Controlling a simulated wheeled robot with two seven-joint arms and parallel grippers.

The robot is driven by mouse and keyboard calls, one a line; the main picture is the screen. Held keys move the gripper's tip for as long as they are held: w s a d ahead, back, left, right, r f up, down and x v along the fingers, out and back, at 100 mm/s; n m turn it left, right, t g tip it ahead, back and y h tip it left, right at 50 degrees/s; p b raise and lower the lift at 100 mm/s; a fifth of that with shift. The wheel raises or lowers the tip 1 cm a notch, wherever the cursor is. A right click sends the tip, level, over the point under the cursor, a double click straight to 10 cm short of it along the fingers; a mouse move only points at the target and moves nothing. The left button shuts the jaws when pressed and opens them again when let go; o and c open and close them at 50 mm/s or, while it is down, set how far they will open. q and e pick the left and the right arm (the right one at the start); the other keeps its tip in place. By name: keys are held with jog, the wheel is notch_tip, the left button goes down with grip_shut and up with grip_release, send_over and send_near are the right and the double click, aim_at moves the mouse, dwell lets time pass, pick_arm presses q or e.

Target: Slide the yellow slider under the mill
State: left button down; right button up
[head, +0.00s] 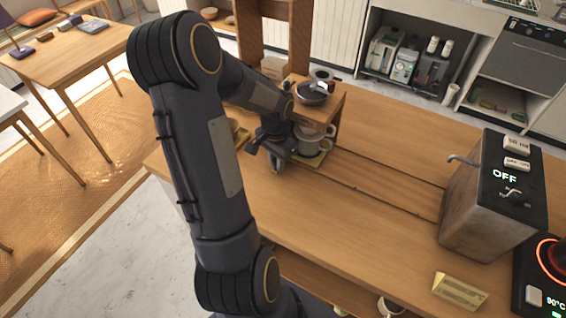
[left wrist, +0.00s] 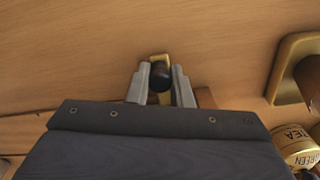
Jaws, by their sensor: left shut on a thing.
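The mill (head: 318,112) is a wooden stand with a dark bowl on top, on the counter at the upper middle of the head view. My left gripper (head: 277,162) is low at the slider's left side. In the left wrist view, my left gripper (left wrist: 160,82) is shut on the slider's dark knob, with a gold end (left wrist: 160,58) of the slider just beyond it. My forearm and wrist hide part of this area. My right gripper is not in view.
A gold tray (left wrist: 284,80) with a brown thing lies beside the gripper in the left wrist view, near a tea tin (left wrist: 295,139). A metal box with an OFF display (head: 485,205) stands at the right. A gold sign (head: 459,291) is at the front. The middle counter is clear.

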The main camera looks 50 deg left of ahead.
pick_arm(q)
jog(key=shift+a, duration=0.3)
jog(key=shift+r, duration=0.1)
jog(key=c, duration=1.3)
grip_release()
jog(key=shift+s+a, duration=0.1)
jog(key=shift+a, duration=0.05)
notch_tip(320, 180, up, 8)
jog(key=shift+f+b, duration=0.15)
jog(key=shift+b, duration=0.15)
